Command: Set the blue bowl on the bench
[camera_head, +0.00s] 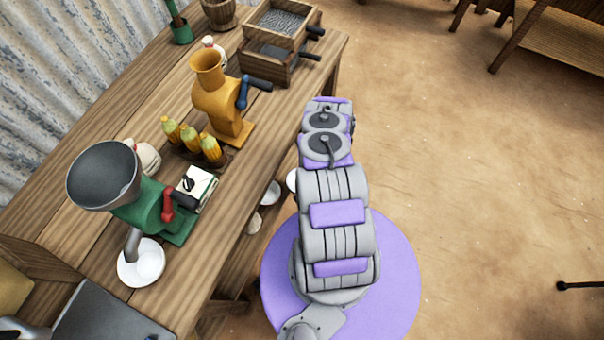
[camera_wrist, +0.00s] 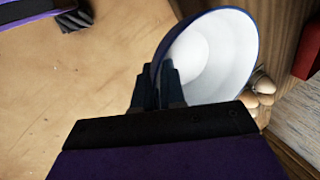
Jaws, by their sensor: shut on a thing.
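My gripper (camera_wrist: 158,88) is shut on the rim of a bowl (camera_wrist: 212,55), white inside with a dark blue edge, in the wrist view. The bowl is tilted in that view, and its outer side is mostly hidden. In the head view my arm hides my gripper; a sliver of something white shows left of the arm, and I cannot tell whether it is this bowl. The wooden bench (camera_head: 266,125) runs diagonally along the left of the head view, with my arm beside its front edge.
On the bench stand a green grinder (camera_head: 152,212) over a white bowl (camera_head: 142,262), corn cobs (camera_head: 190,138), an orange grinder (camera_head: 212,100) and wooden boxes (camera_head: 270,50). Small pale items (camera_head: 270,192) show below the bench edge. Bare wood lies along the front edge. Open floor lies right.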

